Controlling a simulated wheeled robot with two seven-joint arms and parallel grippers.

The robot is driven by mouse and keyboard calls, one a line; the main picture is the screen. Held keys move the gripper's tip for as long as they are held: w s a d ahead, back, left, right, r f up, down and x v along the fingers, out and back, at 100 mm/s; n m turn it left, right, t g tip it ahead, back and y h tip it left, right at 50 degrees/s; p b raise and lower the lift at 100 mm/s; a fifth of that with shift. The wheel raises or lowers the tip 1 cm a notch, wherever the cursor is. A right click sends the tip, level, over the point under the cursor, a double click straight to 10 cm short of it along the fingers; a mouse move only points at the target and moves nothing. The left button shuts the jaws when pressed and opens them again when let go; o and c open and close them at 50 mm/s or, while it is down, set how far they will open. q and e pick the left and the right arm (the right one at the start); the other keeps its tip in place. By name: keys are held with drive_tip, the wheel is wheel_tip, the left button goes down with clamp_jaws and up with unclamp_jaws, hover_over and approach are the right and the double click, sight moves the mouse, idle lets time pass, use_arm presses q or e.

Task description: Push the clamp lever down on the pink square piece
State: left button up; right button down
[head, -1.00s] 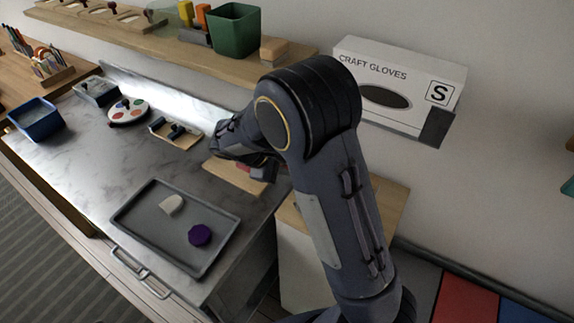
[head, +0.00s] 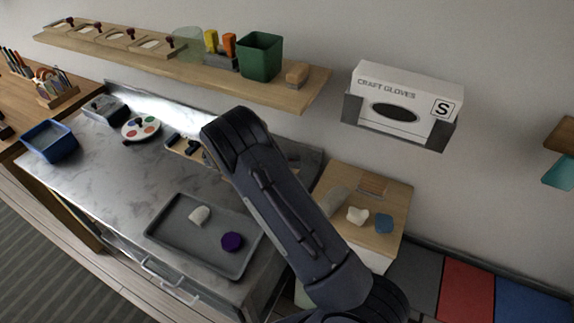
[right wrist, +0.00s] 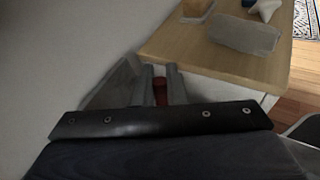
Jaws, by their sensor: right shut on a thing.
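My right arm crosses the middle of the head view and hides its own gripper there. In the right wrist view my right gripper (right wrist: 161,85) has its two grey fingers close together on a narrow red thing (right wrist: 160,93). I cannot tell whether this red thing is the clamp lever. In the head view a wooden holder with a dark tool (head: 186,146) lies on the metal worktop, partly behind my arm. I cannot make out the pink square piece in either view. My left gripper is not in view.
A grey tray (head: 181,256) holds a pale piece (head: 199,215) and a purple piece (head: 232,242). A wooden side table (head: 327,181) bears a few pieces, including a blue one (head: 384,223). The wall shelf (head: 290,101) and glove box (head: 405,97) stand behind.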

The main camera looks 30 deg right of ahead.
drive_tip(key=shift+w+a+r, duration=0.1)
drive_tip(key=shift+w, duration=0.1)
drive_tip(key=shift+w+r+h, duration=0.1)
drive_tip(key=shift+w+h, duration=0.05)
drive_tip(key=shift+h, duration=0.15)
drive_tip(key=c, duration=1.9)
unclamp_jaws()
drive_tip(key=o, duration=0.4)
drive_tip(key=shift+w+a, duration=0.15)
drive_tip(key=shift+a, duration=0.05)
drive_tip(key=shift+c, duration=0.2)
drive_tip(key=shift+g, duration=0.3)
drive_tip(key=b+v, duration=0.2)
drive_tip(key=v, duration=0.5)
drive_tip(key=shift+a, duration=0.3)
